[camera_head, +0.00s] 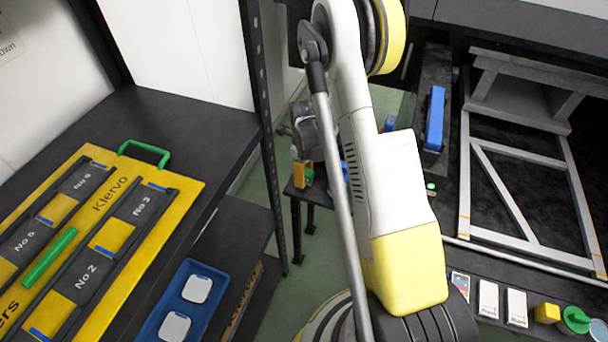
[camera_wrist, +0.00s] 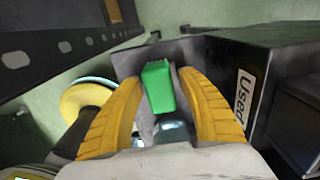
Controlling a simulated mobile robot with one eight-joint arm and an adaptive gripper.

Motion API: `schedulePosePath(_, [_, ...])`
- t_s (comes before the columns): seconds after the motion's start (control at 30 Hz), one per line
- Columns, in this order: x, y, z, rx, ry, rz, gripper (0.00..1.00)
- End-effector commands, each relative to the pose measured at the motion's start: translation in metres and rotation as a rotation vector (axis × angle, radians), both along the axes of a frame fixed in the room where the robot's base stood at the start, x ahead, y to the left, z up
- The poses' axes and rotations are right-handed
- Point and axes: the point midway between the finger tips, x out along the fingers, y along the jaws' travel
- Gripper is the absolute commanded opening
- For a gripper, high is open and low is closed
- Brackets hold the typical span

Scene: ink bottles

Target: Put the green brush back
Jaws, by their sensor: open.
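A green block-like piece (camera_wrist: 158,88), which looks like the handle of the green brush, shows in the wrist view. It stands between the two yellow fingers of my gripper (camera_wrist: 156,103). The fingers are apart, with a gap on the left and a narrower one on the right; I cannot tell whether either touches it. Its lower end is hidden or too unclear to tell whether bristles are there. In the head view, the yellow fingers seem to show small beside the dark wrist, with a bit of green next to them.
A dark box labelled "Used" (camera_wrist: 262,80) stands close on the right in the wrist view. A yellow disc (camera_wrist: 85,100) lies to the left. The head view shows a yellow Klervo tray (camera_head: 180,195) on a dark shelf (camera_head: 195,125), a blue tray (camera_head: 160,318) below, and a grey frame (camera_head: 525,160) at right.

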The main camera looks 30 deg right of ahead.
Motion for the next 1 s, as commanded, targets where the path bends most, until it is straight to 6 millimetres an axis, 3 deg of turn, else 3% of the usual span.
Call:
schedulePosePath(0.17, [0.000,0.000,0.024,0.000,0.000,0.000,0.46])
schedulePosePath(0.4, [0.000,0.000,0.080,0.000,0.000,0.000,0.46])
schedulePosePath(0.6, [-0.001,0.000,0.113,0.000,0.000,0.000,0.46])
schedulePosePath(1.0, [-0.001,0.000,0.122,0.000,0.000,0.000,0.46])
